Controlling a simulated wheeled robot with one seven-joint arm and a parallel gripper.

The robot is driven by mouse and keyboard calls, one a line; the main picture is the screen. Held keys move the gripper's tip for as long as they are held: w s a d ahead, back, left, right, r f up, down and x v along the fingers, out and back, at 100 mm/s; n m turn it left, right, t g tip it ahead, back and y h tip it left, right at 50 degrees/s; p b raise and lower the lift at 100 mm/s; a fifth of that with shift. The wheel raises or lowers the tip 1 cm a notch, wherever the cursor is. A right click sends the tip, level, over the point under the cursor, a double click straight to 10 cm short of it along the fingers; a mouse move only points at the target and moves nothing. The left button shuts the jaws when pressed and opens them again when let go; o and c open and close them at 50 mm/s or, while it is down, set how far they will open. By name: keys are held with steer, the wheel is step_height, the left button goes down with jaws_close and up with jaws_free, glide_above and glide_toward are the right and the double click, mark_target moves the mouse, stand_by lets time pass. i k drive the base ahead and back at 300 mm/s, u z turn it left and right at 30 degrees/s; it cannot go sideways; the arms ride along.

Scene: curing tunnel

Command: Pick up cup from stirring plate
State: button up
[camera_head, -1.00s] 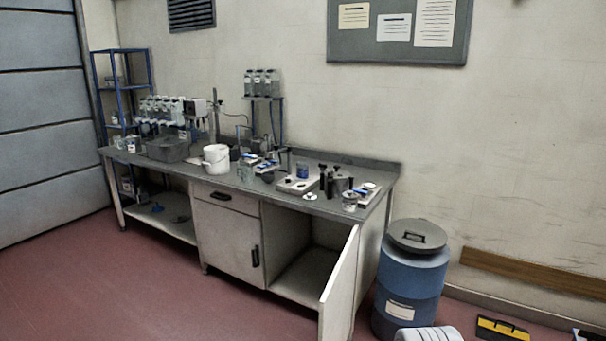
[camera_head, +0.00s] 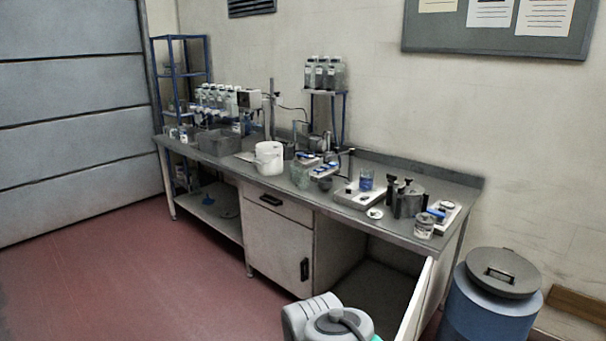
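A small clear cup with blue contents (camera_head: 366,180) stands upright on a pale flat stirring plate (camera_head: 347,199) on the right half of the workbench. Nothing touches the cup from above. Part of my arm shows at the bottom middle of the picture, in front of the bench. My gripper is not in view, so its state cannot be seen.
The grey workbench (camera_head: 262,184) also bears a white bucket (camera_head: 269,161), a grey bin (camera_head: 218,143), dark-handled metal pieces (camera_head: 408,203) and a jar (camera_head: 424,227). An open cabinet door (camera_head: 411,306) juts forward. A blue drum (camera_head: 488,312) stands right. Red floor left is clear.

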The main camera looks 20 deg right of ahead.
mark_target(366, 175)
steer(key=u, duration=0.2)
steer(key=i, duration=1.2)
steer(key=z, duration=0.45)
steer(key=i, duration=1)
steer(key=z, duration=0.65)
steer(key=i, duration=0.8)
steer(key=z, duration=0.05)
